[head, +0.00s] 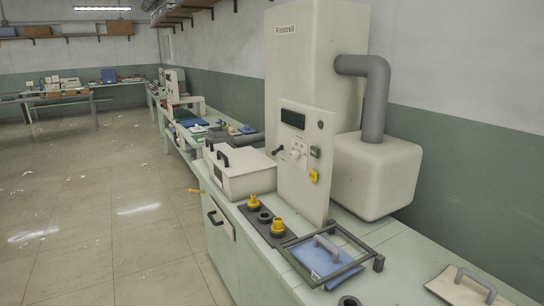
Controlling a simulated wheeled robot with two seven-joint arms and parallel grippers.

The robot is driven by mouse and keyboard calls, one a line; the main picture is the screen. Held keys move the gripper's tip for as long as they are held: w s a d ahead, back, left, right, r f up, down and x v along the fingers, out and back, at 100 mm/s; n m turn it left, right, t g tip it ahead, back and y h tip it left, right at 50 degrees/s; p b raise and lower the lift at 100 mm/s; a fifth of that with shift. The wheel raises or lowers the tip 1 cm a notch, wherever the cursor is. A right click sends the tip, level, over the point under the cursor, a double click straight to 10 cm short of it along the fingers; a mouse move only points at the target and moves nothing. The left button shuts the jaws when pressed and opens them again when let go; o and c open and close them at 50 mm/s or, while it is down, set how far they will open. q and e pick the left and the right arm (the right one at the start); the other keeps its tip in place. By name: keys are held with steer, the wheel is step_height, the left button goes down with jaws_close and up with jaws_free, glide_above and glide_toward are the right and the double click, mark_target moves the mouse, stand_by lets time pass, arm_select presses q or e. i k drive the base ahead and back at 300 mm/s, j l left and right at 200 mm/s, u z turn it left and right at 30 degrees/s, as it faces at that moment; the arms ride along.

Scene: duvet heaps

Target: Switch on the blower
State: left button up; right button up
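A tall cream machine (315,60) with a brand label stands on the bench against the wall. A bent grey pipe (376,95) joins it to a rounded cream box (375,175), which may be the blower. In front is an upright control panel (304,185) with a dark display (293,119), a black lever (278,150), a pale knob (296,152), a green switch (315,152) and a yellow switch (313,175). I cannot read their labels or tell which is on. Neither of my grippers is in view.
On the bench (398,262) are a white lidded box (240,175), a dark strip with yellow knobs (265,218), a dark frame (345,248) over a blue pad (325,262), and a beige pad with a grey handle (462,288). The floor (100,220) at left is open.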

mark_target(274, 152)
steer(key=i+j+z, duration=0.15)
steer(key=z, duration=0.5)
steer(key=i+j+z, duration=0.2)
steer(key=j, duration=0.3)
steer(key=i+j+z, duration=0.15)
steer(key=j, duration=0.4)
steer(key=j+z, duration=0.2)
steer(key=j, duration=0.35)
steer(key=i+j+z, duration=0.15)
steer(key=j, duration=0.4)
steer(key=i+j, duration=0.1)
steer(key=j, duration=1.8)
steer(key=i+z, duration=0.05)
steer(key=i, duration=0.05)
